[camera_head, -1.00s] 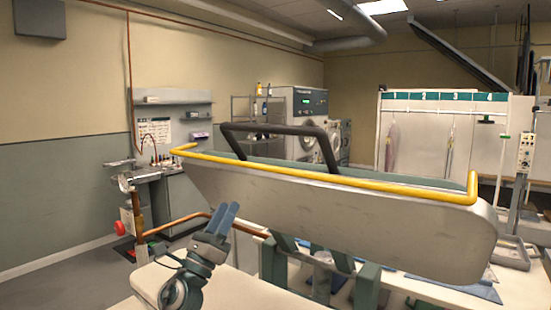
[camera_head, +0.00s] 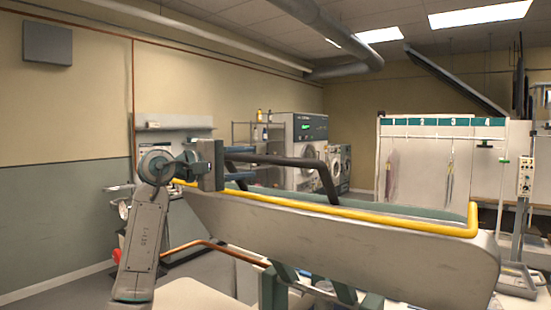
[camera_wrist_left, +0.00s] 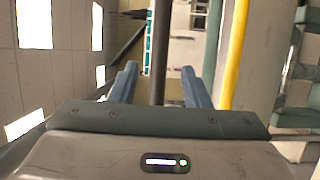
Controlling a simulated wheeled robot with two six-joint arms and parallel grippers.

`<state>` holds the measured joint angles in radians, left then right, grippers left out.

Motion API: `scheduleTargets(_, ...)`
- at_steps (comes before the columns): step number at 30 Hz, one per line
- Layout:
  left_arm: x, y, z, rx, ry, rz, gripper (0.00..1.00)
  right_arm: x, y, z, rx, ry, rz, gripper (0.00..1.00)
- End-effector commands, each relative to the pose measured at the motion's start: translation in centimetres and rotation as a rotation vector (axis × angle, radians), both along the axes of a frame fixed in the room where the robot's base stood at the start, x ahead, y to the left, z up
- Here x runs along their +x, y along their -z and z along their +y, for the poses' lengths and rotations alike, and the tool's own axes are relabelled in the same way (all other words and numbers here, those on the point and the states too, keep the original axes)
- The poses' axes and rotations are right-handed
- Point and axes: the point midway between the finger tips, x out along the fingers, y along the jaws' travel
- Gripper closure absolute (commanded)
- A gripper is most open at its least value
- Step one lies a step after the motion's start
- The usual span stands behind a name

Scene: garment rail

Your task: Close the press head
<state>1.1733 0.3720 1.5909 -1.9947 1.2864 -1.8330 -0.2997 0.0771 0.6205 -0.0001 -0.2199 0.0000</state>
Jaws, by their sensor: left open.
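The press head (camera_head: 345,238) is a long pale slab with a yellow rail (camera_head: 330,207) along its edge. It stands raised, with a gap below it. Its black handle (camera_head: 290,161) rises above the rail. My left gripper (camera_head: 252,163) is open at the handle's left end, and its blue fingers point right. In the left wrist view the black handle bar (camera_wrist_left: 158,45) runs between the two open fingers (camera_wrist_left: 160,82), and I see no grip on it. The yellow rail (camera_wrist_left: 234,50) lies to the right of the fingers. My right gripper is out of view.
Green supports (camera_head: 273,288) stand under the press head. A copper-coloured pipe (camera_head: 210,247) runs at its lower left. Washing machines (camera_head: 303,140) and a numbered hanging rack (camera_head: 440,160) stand behind. A grey stand (camera_head: 520,240) is at the right.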

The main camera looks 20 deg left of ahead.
Motion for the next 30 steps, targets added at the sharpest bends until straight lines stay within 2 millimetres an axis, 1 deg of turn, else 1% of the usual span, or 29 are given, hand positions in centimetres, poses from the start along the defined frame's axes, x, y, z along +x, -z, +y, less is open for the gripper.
scheduleTargets(1, 0.7, -0.4, -0.8, -0.004, 0.004, 0.003, 0.57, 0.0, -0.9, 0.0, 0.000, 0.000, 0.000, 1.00)
scheduleTargets(3, 1.7, -0.5, -1.8, -0.004, 0.006, 0.004, 0.57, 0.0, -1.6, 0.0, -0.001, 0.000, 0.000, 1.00)
scheduleTargets(9, 4.4, -0.4, -4.2, -0.005, 0.005, 0.005, 0.57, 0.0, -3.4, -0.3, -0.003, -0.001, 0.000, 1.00)
scheduleTargets(12, 5.5, -0.3, -5.1, -0.005, 0.003, 0.005, 0.57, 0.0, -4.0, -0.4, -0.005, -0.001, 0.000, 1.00)
scheduleTargets(18, 6.4, -0.1, -6.0, -0.004, 0.003, 0.003, 0.57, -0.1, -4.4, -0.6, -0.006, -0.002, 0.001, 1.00)
scheduleTargets(26, 6.5, 0.0, -6.0, -0.004, 0.002, 0.002, 0.57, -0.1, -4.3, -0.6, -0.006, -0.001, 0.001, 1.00)
scheduleTargets(29, 6.5, 0.0, -6.0, -0.004, 0.002, 0.002, 0.74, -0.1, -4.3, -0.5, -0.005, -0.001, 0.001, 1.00)
scheduleTargets(30, 6.5, 0.0, -6.0, -0.004, 0.002, 0.002, 0.82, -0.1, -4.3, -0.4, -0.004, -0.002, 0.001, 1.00)
